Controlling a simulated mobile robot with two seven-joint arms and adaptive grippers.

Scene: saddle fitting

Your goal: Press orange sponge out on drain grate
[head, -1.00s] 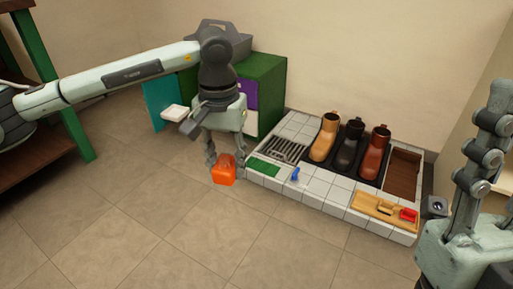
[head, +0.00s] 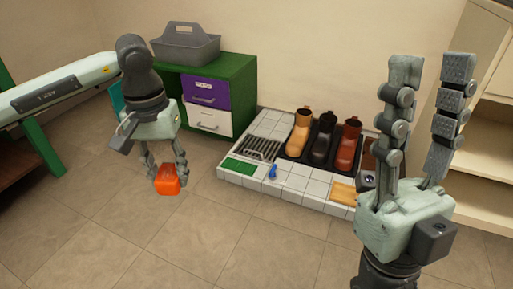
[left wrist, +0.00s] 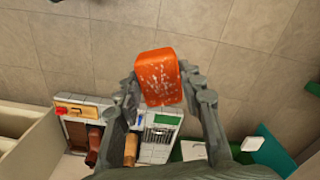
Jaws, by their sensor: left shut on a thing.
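The orange sponge (head: 168,180) is held in my left gripper (head: 166,172), above the floor and to the left of the tiled platform. In the left wrist view the sponge (left wrist: 159,78) sits between both fingers, with pale specks on its face. The drain grate (head: 262,148) is a dark slatted panel at the left end of the platform, and it also shows in the left wrist view (left wrist: 160,134). The sponge is apart from the grate. My right gripper (head: 432,120) is raised at the right, its two fingers pointing up, spread apart with nothing between them.
The tiled platform (head: 292,186) also holds a green pad (head: 239,166), a blue item (head: 272,172) and three boots (head: 322,138) on a dark tray. A green cabinet (head: 236,70) with a grey caddy (head: 186,44) stands behind. Pale shelves are at right. Floor in front is clear.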

